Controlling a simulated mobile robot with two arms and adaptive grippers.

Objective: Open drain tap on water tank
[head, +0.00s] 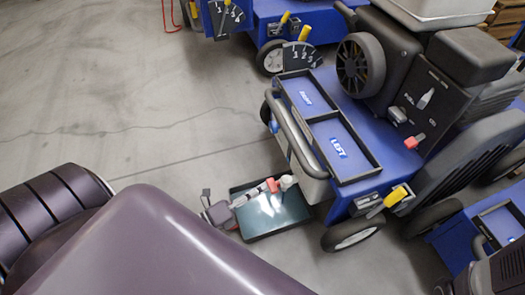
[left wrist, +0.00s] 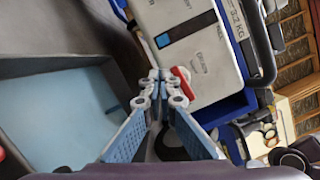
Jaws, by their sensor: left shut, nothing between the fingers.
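The water tank (head: 312,186) is a pale box under the grey handle of the nearest blue machine. A small tap with a red lever (head: 272,186) sticks out low on its side, above a dark tray on the floor. My left gripper (head: 258,192) reaches in from the left, with its fingertips close to the red lever. In the left wrist view the two blue-padded fingers (left wrist: 165,88) are shut with nothing between them. The red lever (left wrist: 183,80) shows just behind the tips, against the tank's white wall (left wrist: 195,45); I cannot tell whether they touch. My right gripper is not in view.
The dark tray (head: 262,226) lies on the floor under the tap; its pale blue inside (left wrist: 55,115) fills the wrist view's left. The machine's wheel (head: 350,235) and yellow lever (head: 396,197) are to the right. More blue machines stand behind. Floor at left is clear.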

